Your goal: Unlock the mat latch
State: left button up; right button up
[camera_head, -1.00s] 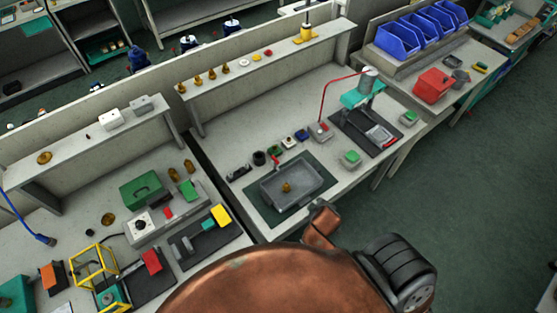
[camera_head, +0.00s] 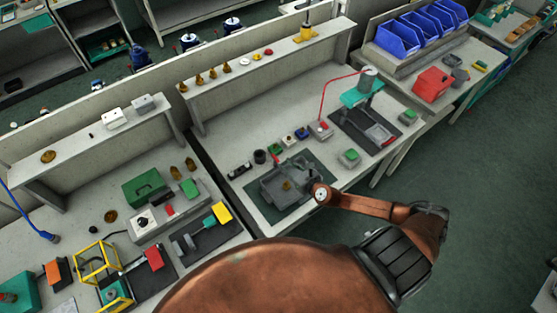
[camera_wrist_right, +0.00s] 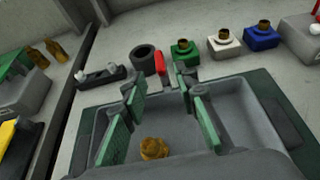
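A small red lever (camera_head: 276,160), likely the mat latch, stands at the back edge of the dark green mat (camera_head: 260,206). It shows upright behind the tray in the right wrist view (camera_wrist_right: 162,62). My right gripper (camera_wrist_right: 160,92) is open and empty, its green-padded fingers spread over the tray and pointing towards the lever, apart from it. In the head view my right gripper (camera_head: 296,174) hangs over the tray and partly hides it. My left gripper is not in view.
The grey tray (camera_wrist_right: 232,110) on the mat holds a small brass part (camera_wrist_right: 153,148). A black ring (camera_wrist_right: 146,58), a black fixture (camera_wrist_right: 100,75) and green, white and blue blocks (camera_wrist_right: 222,42) stand behind it.

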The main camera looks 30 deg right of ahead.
aim_at(277, 159)
jog(key=x, duration=0.6)
jog(key=shift+w+b, duration=0.2)
jog(key=shift+b, duration=0.15)
jog(key=shift+c, duration=0.7)
grip_shut()
